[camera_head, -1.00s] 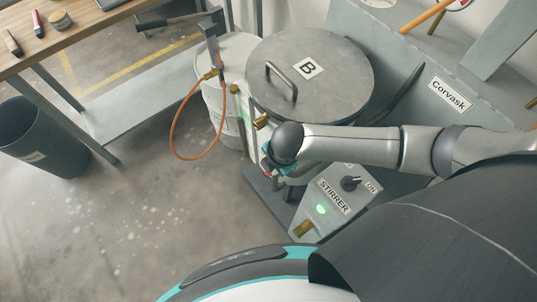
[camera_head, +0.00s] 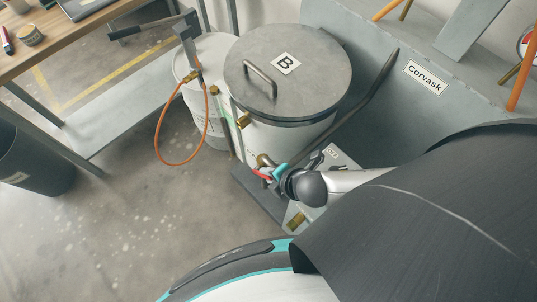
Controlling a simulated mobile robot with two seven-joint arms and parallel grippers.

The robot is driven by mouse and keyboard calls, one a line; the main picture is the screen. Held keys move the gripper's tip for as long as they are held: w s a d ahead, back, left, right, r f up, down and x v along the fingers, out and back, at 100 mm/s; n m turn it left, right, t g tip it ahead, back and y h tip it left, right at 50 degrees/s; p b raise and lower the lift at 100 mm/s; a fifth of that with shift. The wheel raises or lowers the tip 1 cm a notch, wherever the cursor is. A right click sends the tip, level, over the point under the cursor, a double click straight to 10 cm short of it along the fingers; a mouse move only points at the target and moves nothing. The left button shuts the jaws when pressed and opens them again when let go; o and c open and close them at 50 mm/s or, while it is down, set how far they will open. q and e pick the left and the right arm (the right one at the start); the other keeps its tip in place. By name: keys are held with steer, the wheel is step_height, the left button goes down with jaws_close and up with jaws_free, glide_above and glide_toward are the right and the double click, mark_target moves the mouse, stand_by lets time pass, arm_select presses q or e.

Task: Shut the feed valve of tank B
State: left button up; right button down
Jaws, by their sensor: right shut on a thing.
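Tank B is a pale drum with a grey lid (camera_head: 325,72), a bent handle and a label "B". Low on its near side is the feed valve, with a brass body (camera_head: 263,159) and a red lever (camera_head: 261,174). My right gripper (camera_head: 272,175), with teal parts, is at the valve and shut on the red lever. The gripper's wrist hides part of the lever and the exact grip. My left gripper is not in view.
A smaller white drum (camera_head: 213,126) with an orange hose (camera_head: 157,140) stands left of the tank. The stirrer box (camera_head: 298,217) is largely behind my right arm. A grey "Corvask" housing (camera_head: 385,95) stands at right.

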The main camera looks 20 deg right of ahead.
stand_by(0.3)
steer(key=c, duration=0.7)
jaws_free()
steer(key=shift+r, duration=0.1)
steer(key=p+v, duration=0.3)
steer(key=v, duration=1.2)
steer(key=shift+s+d, duration=0.1)
steer(key=shift+s, duration=0.05)
